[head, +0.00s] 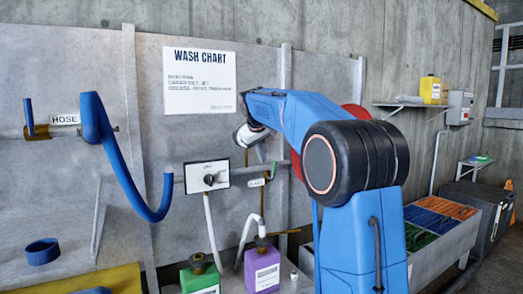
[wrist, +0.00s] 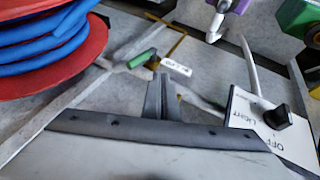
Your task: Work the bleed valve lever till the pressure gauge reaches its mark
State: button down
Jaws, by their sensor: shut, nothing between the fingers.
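A small lever with a green grip (wrist: 141,58) sits on the wall beside a small white label (wrist: 176,67) whose text I cannot read. I cannot tell whether it is the bleed valve lever. It also shows in the head view (head: 274,170), partly behind my arm. My gripper (wrist: 163,78) is shut and empty; in the wrist view its fingertips appear just beside the lever and label. I cannot tell whether they touch the lever. In the head view my arm mostly hides the fingers. No pressure gauge is recognisable in either view.
A white switch box with a black knob (head: 209,180) is left of the lever. A red reel with blue hose (wrist: 50,45) is close by. A blue hose (head: 130,180) hangs left. Green (head: 200,275) and purple (head: 262,268) jugs stand below, with tubes rising from them.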

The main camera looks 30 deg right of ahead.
jog(key=w+d+f, duration=0.2)
jog(key=d+f, duration=0.1)
jog(key=d, duration=0.2)
jog(key=shift+w+f, duration=0.2)
jog(key=shift+f, duration=0.1)
jog(key=shift+d, duration=0.1)
